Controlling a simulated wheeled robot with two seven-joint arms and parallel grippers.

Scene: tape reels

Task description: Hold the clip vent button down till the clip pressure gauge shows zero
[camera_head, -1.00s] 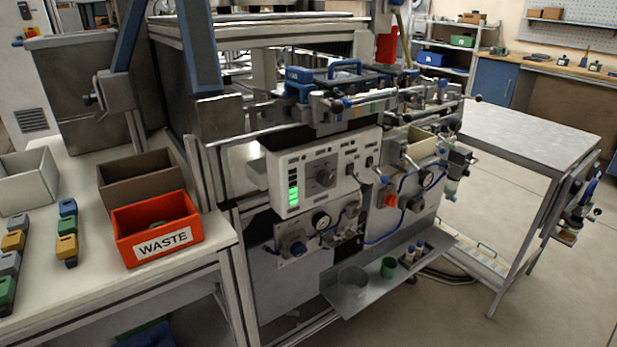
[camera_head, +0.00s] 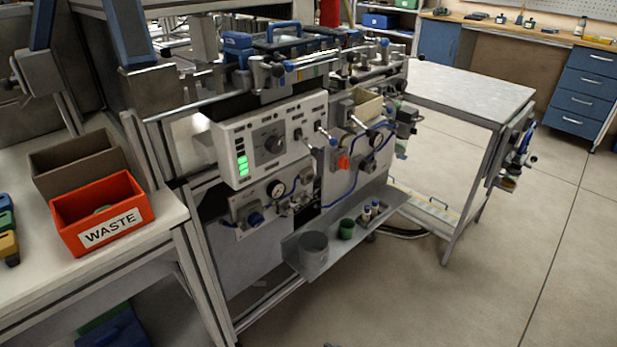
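The machine's front carries two round white gauges. One gauge (camera_head: 278,188) is on the lower left plate under the white control panel (camera_head: 270,142), and the other gauge (camera_head: 376,140) is higher on the right side. Their needles and labels are too small to read, so I cannot tell which is the clip pressure gauge. An orange-red part (camera_head: 343,162) is left of the right gauge. I cannot tell which part is the clip vent button. Neither gripper is in view.
A grey tray (camera_head: 345,228) with a grey cup (camera_head: 313,250) and a green cup (camera_head: 346,228) juts out low in front. A bench with a red WASTE bin (camera_head: 104,215) stands left. A metal side table (camera_head: 470,90) stands right. The floor at front right is clear.

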